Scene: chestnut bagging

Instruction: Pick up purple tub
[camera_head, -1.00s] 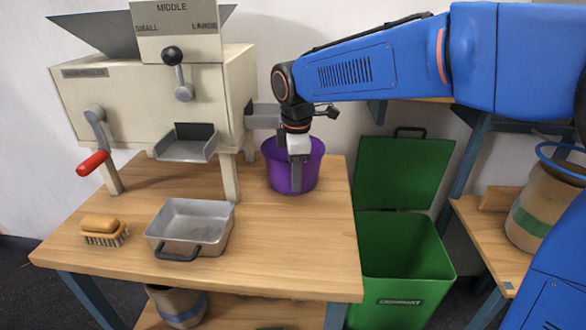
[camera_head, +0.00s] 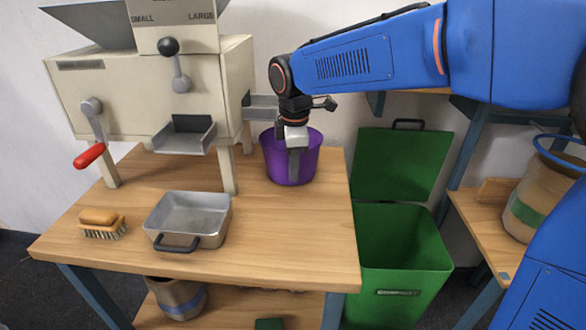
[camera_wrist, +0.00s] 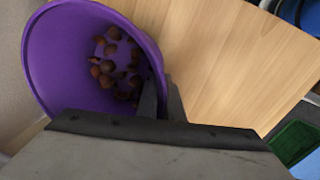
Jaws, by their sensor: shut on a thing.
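The purple tub (camera_head: 274,161) stands upright at the back right of the wooden table, beside the cream machine. In the wrist view the tub (camera_wrist: 62,50) shows from above, with several brown chestnuts (camera_wrist: 112,62) lying in its bottom. My gripper (camera_head: 294,165) points down at the tub's near side. In the wrist view my gripper (camera_wrist: 162,98) has one finger inside the tub and one outside, shut on the rim wall. I cannot tell whether the tub's bottom touches the table.
The cream machine (camera_head: 150,95) with its chute (camera_head: 184,137) stands left of the tub. A metal pan (camera_head: 190,215) and a brush (camera_head: 101,224) lie on the table (camera_head: 270,235). An open green bin (camera_head: 400,245) stands to the right, and a sack (camera_head: 530,210) sits on another bench.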

